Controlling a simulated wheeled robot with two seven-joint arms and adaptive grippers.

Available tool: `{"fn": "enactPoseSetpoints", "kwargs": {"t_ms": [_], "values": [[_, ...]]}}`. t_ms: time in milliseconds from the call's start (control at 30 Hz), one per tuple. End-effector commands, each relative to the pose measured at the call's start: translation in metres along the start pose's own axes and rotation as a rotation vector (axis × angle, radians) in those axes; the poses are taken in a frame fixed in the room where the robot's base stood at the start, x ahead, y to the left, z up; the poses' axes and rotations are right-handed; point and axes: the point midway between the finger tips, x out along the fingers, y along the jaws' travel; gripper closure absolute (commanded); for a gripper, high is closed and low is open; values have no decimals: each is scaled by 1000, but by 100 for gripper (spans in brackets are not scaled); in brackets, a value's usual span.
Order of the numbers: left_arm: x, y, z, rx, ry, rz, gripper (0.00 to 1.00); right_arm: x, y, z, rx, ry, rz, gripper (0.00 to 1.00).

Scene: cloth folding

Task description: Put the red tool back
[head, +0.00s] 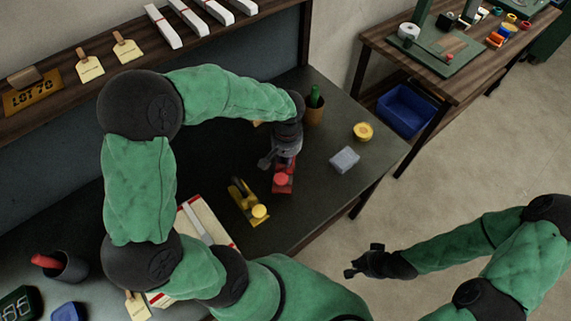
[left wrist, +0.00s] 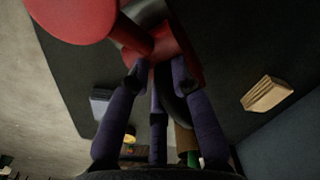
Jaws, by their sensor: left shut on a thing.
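The red tool (head: 283,183) has a round red knob and is in the middle of the dark workbench (head: 330,208) in the head view. My left gripper (head: 279,161) is shut on it from above. I cannot tell whether the tool touches the bench. In the left wrist view the red tool (left wrist: 180,50) fills the top, its knob at the upper left, with the fingers (left wrist: 155,78) at its dark part. A similar yellow tool (head: 242,197) lies just left of it. My right gripper (head: 364,262) is apart from the bench over the floor, its fingers spread and empty.
A grey block (head: 344,159), a yellow round item (head: 362,131) and a brown cup (head: 314,112) stand to the right and behind. A white and red board (head: 208,224) lies left of the yellow tool. A shelf (head: 75,48) runs along the back.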

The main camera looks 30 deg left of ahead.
Motion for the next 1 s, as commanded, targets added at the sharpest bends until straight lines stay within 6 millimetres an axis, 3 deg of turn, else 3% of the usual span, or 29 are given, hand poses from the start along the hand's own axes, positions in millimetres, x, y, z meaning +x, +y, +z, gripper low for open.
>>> {"fn": "enactPoseSetpoints", "kwargs": {"t_ms": [167,467,933,967,1000], "values": [[5,-2,-6,-1,3,0,100,2,1,0,0,0,0,100],[39,-2,-10,-1,2,0,100,16,6,-1,0,0,0,100],[44,-2,-10,-1,4,1,100,19,7,-1,0,0,0,100],[44,-2,-9,0,0,0,69,18,6,-1,0,0,0,100],[44,-2,-9,0,0,0,58,18,6,-1,0,0,0,100]]}}
